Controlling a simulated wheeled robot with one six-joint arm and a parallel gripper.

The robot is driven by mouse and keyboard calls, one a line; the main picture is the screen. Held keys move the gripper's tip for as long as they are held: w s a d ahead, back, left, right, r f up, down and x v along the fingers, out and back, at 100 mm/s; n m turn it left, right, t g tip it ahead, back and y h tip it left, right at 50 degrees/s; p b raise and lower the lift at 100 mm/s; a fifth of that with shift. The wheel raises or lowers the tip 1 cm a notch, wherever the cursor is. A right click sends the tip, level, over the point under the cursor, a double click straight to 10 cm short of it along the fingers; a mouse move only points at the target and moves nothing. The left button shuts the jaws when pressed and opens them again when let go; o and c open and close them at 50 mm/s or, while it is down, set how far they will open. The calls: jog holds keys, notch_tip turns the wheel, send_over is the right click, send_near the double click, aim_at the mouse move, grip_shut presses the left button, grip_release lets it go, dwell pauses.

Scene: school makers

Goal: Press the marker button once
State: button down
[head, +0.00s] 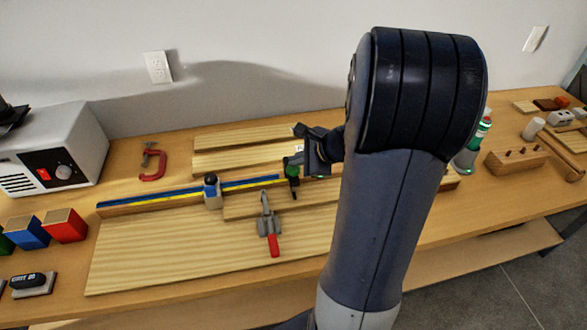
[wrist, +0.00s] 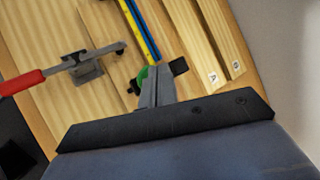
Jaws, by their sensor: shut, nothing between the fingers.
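A small green and black marker (head: 292,172) stands on the boards at the right end of the blue and yellow rule. Its top is partly hidden by my gripper (head: 291,160), which is right at it. In the wrist view my gripper (wrist: 160,84) is shut and empty, and the green part of the marker (wrist: 148,74) shows beside and behind the fingers. A black piece (wrist: 178,66) shows at the fingers' other side. I cannot tell whether the fingers touch the marker, and no separate button can be made out.
A toggle clamp with a red handle (head: 273,245) lies in front of the marker. A grey stop (head: 212,191) sits on the rule (head: 150,197) to the left. A red C-clamp (head: 152,162) and a grey machine (head: 55,150) stand further left. Long boards (head: 180,250) cover the bench middle.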

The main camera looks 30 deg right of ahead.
jog(key=shift+f+b, duration=0.6)
dwell(0.8)
jog(key=shift+r, duration=0.1)
jog(key=shift+r+p, duration=0.95)
jog(key=shift+r, duration=0.05)
notch_tip(320, 180, up, 6)
jog(key=p, duration=0.4)
jog(key=shift+p, duration=0.4)
jog(key=shift+f, duration=0.15)
